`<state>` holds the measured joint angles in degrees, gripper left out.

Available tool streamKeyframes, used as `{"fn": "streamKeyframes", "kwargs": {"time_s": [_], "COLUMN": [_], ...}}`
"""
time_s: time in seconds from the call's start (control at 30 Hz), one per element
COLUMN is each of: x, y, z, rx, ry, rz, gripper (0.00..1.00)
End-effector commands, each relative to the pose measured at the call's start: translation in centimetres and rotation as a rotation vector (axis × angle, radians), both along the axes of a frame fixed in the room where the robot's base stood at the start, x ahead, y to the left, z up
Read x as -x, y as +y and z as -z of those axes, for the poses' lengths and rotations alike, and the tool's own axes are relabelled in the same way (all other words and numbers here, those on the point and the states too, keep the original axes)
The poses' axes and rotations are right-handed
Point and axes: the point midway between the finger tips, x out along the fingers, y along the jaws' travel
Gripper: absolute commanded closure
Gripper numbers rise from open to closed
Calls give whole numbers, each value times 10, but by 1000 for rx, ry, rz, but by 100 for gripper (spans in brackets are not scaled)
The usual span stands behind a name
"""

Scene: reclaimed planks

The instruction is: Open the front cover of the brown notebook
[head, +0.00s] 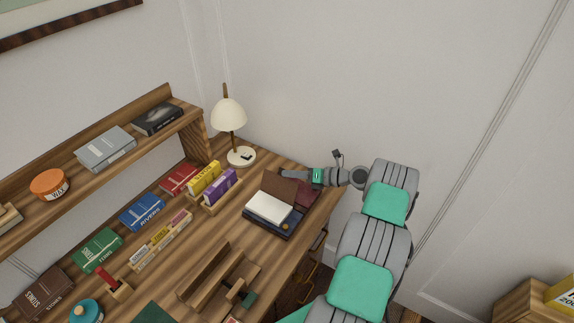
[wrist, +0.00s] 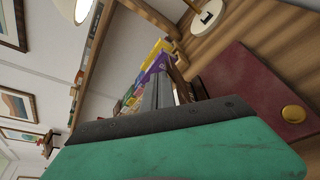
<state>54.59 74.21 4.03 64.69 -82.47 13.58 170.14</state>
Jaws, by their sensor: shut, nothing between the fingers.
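The brown notebook lies near the right end of the desk, on top of a navy book. Its brown cover (head: 279,187) stands raised at the back right edge, tilted up off the white pages (head: 269,207), which show bare. My gripper (head: 284,174) is shut and empty, at the far right side of the raised cover, near its top edge. I cannot tell whether it touches the cover. In the wrist view my gripper fingers (wrist: 166,92) point away, with a narrow brown edge just right of them, probably the cover.
The navy book (head: 272,225) lies under the notebook. A dark red book (head: 307,194) lies beside it, and shows with a gold disc in the wrist view (wrist: 245,85). A white lamp (head: 229,116) stands behind. Yellow and purple books (head: 218,188) stand left. A wooden stand (head: 207,278) is in front.

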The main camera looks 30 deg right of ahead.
Motion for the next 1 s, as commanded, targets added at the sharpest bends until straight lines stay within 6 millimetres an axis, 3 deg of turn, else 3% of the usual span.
{"fn": "streamKeyframes", "kwargs": {"time_s": [0.73,1.0], "x": [3,4], "y": [2,4], "z": [1,-31], "rx": [-41,-43], "ry": [24,25], "rz": [-10,-10], "gripper": [100,100]}}
